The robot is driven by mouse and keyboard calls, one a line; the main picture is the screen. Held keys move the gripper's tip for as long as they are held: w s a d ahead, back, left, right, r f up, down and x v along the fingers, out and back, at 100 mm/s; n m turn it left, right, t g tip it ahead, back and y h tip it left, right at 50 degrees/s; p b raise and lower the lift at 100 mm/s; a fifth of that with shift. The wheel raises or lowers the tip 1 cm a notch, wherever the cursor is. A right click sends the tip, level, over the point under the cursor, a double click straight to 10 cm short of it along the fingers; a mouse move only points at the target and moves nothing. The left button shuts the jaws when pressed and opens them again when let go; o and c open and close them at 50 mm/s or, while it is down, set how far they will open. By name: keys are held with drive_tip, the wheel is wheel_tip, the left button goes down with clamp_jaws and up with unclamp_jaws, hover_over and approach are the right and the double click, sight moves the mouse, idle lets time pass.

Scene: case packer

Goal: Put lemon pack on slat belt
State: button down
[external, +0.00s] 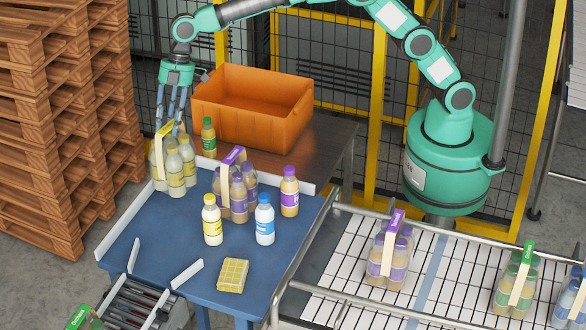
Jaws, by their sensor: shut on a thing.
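The lemon pack (175,172) is a group of pale bottles with yellow labels and a yellow carrier strip, at the far left corner of the blue table. My gripper (166,128) points down from above and is shut on the top of this pack. The fingers partly cover the strip. Whether the pack touches the table is hard to tell. The slat belt (345,258), with white slats, runs along the lower right, beyond the table's right side.
A purple-strip pack (239,195) and loose bottles, yellow (212,222), blue (264,222), purple (289,195) and green (208,138), stand near the lemon pack. An orange crate (300,118) is behind. The belt carries purple (388,262) and green (515,290) packs.

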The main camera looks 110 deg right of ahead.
wheel_tip(320, 180, up, 19)
drive_tip(key=s+a+n+g+y+b, duration=0.1)
drive_tip(key=s+a+n, duration=0.35)
drive_tip(key=a, duration=0.95)
drive_tip(key=s+a+n+g+b, duration=0.1)
drive_tip(key=s+a+n, duration=0.1)
drive_tip(key=s+a, duration=0.9)
drive_tip(key=s+a+n+g+y+b, duration=0.1)
drive_tip(key=s+a+n, duration=0.25)
drive_tip(key=a, duration=1.35)
drive_tip(key=s+a+n+g+b, duration=0.1)
drive_tip(key=s+a+n, duration=0.2)
drive_tip(key=s+a, duration=0.75)
drive_tip(key=s+a+n+g+h+b, duration=0.15)
drive_tip(key=s+a+n, duration=0.3)
drive_tip(key=s, duration=1.05)
drive_tip(key=s+a+n+g, duration=0.1)
drive_tip(key=s+a+n, duration=0.1)
drive_tip(key=s+a, duration=0.9)
wheel_tip(320, 180, down, 19)
drive_tip(key=s+d, duration=0.2)
drive_tip(key=shift+d+r, duration=0.15)
drive_tip(key=shift+r, duration=0.05)
wheel_tip(320, 180, down, 6)
drive_tip(key=shift+f, duration=0.2)
